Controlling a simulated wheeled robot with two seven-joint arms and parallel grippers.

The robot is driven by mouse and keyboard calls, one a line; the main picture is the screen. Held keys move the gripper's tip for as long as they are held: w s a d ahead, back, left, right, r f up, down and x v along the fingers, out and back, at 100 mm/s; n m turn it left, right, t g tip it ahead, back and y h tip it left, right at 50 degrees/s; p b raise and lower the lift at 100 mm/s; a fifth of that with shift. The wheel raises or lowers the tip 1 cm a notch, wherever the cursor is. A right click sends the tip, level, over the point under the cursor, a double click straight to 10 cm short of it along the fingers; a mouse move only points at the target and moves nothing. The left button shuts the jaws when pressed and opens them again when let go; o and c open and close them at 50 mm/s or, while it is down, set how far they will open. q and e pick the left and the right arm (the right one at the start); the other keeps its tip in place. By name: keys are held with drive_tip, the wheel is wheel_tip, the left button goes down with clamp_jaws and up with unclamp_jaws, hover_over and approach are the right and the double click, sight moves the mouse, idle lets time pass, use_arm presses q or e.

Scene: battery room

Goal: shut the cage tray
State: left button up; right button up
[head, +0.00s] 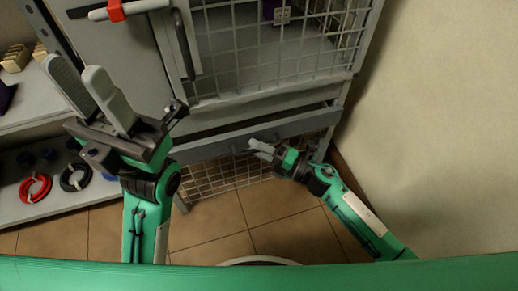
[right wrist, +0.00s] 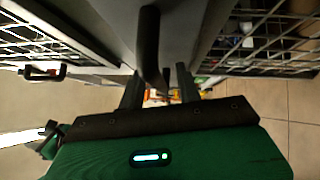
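The cage tray (head: 235,143) is a grey drawer low in the mesh cage. It stands out from the cage, with a dark gap behind its front panel. My right gripper (head: 258,149) is at the tray's front, its fingers apart. In the right wrist view, the dark tray handle (right wrist: 150,45) reaches down between the fingers of the right gripper (right wrist: 160,88); I cannot tell whether they touch it. My left gripper (head: 72,68) is open and empty, raised to the left of the cage.
The mesh cage (head: 270,60) stands above the tray, with a dark door handle (head: 184,45) and a red-marked latch (head: 115,10). Shelves at the left hold a red cable coil (head: 35,188). A wall (head: 440,120) is close at the right. Tiled floor (head: 215,215) lies in front.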

sight(257, 139)
drive_tip(key=shift+c, duration=0.4)
clamp_jaws()
drive_tip(key=w, duration=0.1)
drive_tip(key=w+a, duration=0.1)
drive_tip(key=w, duration=0.1)
drive_tip(key=shift+w, duration=0.25)
drive_tip(key=shift+w+a, duration=0.1)
drive_tip(key=shift+w, duration=0.25)
drive_tip(key=shift+o, duration=0.4)
unclamp_jaws()
drive_tip(key=shift+f, duration=0.1)
